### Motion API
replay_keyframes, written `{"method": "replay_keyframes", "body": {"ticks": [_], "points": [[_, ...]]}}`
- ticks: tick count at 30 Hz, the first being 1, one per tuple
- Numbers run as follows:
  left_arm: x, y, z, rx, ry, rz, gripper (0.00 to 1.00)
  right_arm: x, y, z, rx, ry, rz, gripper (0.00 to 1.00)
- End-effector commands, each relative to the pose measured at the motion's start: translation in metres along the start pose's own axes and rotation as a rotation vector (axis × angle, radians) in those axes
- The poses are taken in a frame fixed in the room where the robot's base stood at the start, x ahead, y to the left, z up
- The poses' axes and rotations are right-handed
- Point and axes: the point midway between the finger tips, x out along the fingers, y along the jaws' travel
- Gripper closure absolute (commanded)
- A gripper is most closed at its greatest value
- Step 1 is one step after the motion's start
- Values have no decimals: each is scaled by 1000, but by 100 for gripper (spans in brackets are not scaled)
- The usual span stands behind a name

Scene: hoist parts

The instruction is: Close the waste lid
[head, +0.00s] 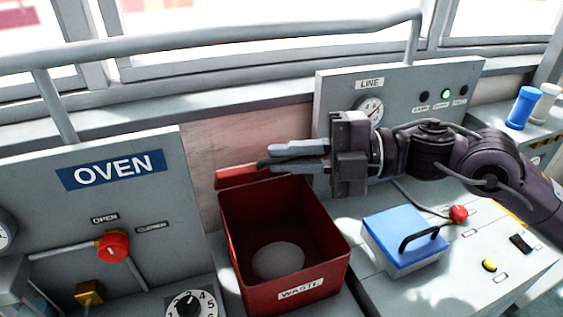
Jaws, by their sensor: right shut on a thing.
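The red waste bin (243,270) stands between the oven panel and the line panel, with a WASTE label on its front. Its top is open, and a pale round shape (279,262) shows inside. The red waste lid (236,179) is raised at the bin's back edge, seen as a narrow strip partly covered by my fingers. My right gripper (272,157) reaches in from the right above the bin's back edge, its fingers shut on the lid. The exact contact is hard to see. My left gripper is not in view.
The oven panel (60,205) with a red knob (113,247) stands on the left. A blue box-like cover with a black handle (400,243) lies right of the bin, near a red button (459,214). The line panel (335,90) stands behind my right arm. A grey rail (230,42) crosses above.

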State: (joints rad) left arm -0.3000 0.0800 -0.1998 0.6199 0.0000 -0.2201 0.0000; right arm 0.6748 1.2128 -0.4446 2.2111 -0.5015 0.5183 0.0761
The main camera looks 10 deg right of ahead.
Motion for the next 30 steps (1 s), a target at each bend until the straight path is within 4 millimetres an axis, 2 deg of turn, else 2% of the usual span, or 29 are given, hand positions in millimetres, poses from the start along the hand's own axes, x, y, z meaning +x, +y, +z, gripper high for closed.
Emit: {"method": "replay_keyframes", "body": {"ticks": [14, 15, 20, 30], "points": [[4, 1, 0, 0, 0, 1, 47, -2, 1, -2, -16, -1, 10, 100], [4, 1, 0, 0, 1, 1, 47, -2, 1, -2, -16, -1, 10, 87], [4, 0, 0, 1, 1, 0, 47, -1, 0, -2, -14, -1, 9, 67], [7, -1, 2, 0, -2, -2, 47, -4, -2, -1, -11, -3, 7, 67]]}}
